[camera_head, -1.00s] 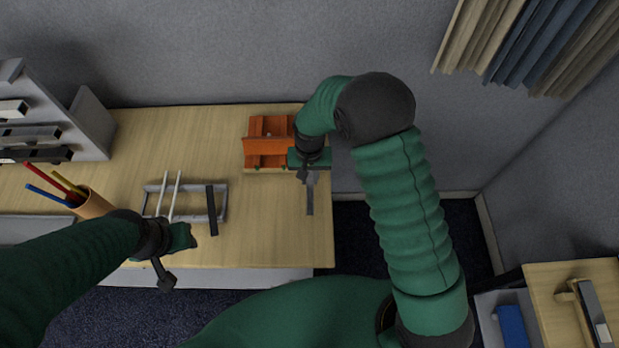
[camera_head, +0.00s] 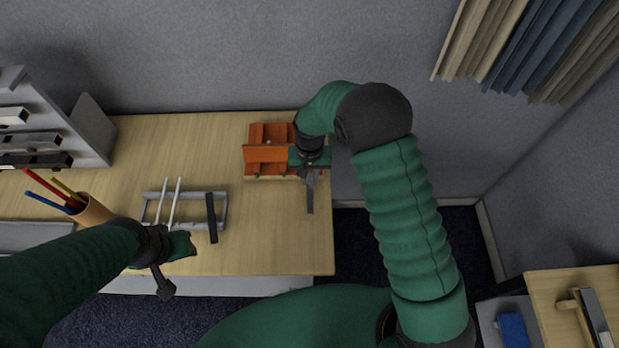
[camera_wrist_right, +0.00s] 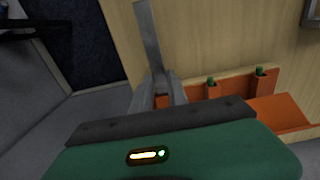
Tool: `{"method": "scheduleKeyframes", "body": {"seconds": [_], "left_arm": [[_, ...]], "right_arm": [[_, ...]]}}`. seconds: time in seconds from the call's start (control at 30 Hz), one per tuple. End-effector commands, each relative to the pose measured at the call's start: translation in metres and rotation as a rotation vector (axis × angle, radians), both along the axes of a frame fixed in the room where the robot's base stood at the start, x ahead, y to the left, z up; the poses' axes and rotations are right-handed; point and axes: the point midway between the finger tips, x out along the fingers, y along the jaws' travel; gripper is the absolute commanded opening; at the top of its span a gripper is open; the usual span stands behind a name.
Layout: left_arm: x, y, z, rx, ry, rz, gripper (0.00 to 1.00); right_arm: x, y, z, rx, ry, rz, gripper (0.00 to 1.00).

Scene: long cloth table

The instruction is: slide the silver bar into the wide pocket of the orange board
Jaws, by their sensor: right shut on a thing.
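The orange board (camera_head: 265,153) lies near the back right of the table, and part of it also shows in the right wrist view (camera_wrist_right: 283,112). My right gripper (camera_head: 310,178) is beside the board's right end. It is shut on the silver bar (camera_head: 310,200), which also shows in the right wrist view (camera_wrist_right: 149,35), sticking out from the fingers. My gripper and arm hide the board's right side, so I cannot tell whether the bar touches it. My left gripper (camera_head: 168,285) hangs near the table's front edge, apart from the board; its jaw opening is unclear.
A grey rack (camera_head: 160,223) with white rods and a dark bar (camera_head: 212,218) stands mid-table. A tan cup (camera_head: 94,213) of coloured pencils and a grey shelf (camera_head: 92,130) with bars are at left. A side table (camera_head: 560,285) is at lower right. The wall is close behind.

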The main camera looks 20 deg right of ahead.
Motion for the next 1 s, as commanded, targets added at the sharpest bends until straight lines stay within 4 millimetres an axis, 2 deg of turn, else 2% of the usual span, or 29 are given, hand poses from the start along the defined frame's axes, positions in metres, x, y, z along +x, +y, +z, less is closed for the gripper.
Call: {"method": "scheduleKeyframes", "body": {"seconds": [0.8, 0.83, 1.0], "left_arm": [[0.000, 0.000, -0.002, 0.000, 0.000, 0.000, 0.36], [0.000, 0.000, -0.002, 0.000, 0.000, 0.000, 0.36], [0.000, 0.000, -0.002, 0.000, 0.000, 0.000, 0.36]], "right_arm": [[0.020, -0.006, 0.000, 0.000, -0.001, -0.001, 0.00], [0.020, -0.006, 0.000, 0.000, -0.001, -0.001, 0.22], [0.021, -0.006, 0.000, 0.000, -0.002, -0.001, 0.44]]}}
